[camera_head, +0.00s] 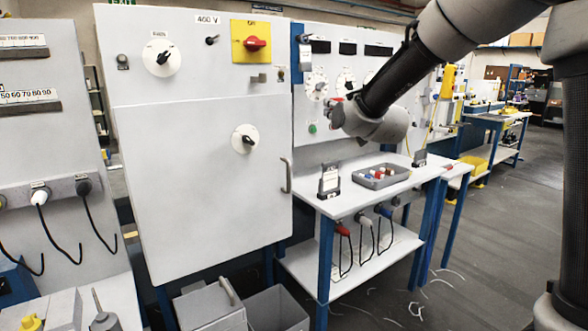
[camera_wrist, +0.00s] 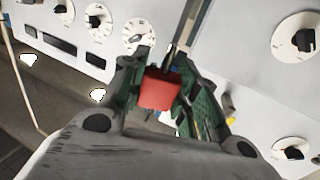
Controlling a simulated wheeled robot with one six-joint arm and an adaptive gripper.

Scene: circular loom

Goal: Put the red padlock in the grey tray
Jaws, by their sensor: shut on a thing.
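The red padlock (camera_wrist: 158,90) is between the two fingers of my gripper (camera_wrist: 163,68) in the wrist view, and the gripper is shut on it. Its shackle side is hard to make out against the metal strip behind it. In the head view my gripper (camera_head: 338,112) is raised in front of the white panel, above and left of the grey tray; the padlock is hard to make out there. The grey tray (camera_head: 376,187) lies on the white workbench and holds several small red, blue and pale items.
The white workbench (camera_head: 340,208) has small upright stands (camera_head: 329,182) near the tray. A tall white cabinet (camera_head: 200,200) with a yellow plate and red switch (camera_head: 256,43) stands left. Grey bins (camera_head: 276,312) sit on the floor below. Plugs and cables hang under the bench.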

